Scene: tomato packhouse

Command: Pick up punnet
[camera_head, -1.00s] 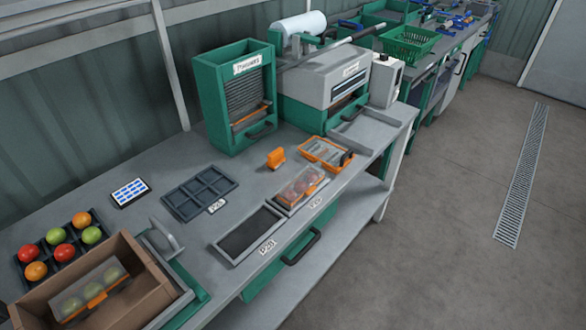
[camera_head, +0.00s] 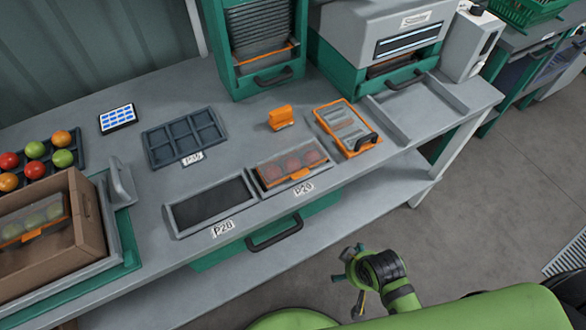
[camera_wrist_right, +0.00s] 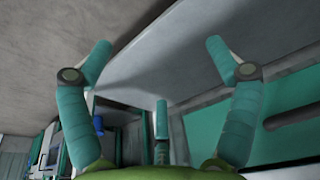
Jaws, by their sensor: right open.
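A clear punnet (camera_head: 292,165) with an orange band and red tomatoes sits in a grey-framed tray (camera_head: 258,186) labelled P29 on the bench. A second punnet (camera_head: 35,220) with greenish tomatoes lies tilted in the brown box (camera_head: 88,214) at the left. My right gripper (camera_head: 346,280) is in front of the bench's front edge, apart from both punnets. Its fingers are spread and empty in the right wrist view (camera_wrist_right: 158,62), where no punnet shows. My left gripper is not in view.
An empty dark-bottomed tray (camera_head: 170,220) labelled P28 lies left of the punnet. A drawer handle (camera_head: 275,235) sticks out below the bench top. Loose tomatoes (camera_head: 62,158) fill a tray at left.

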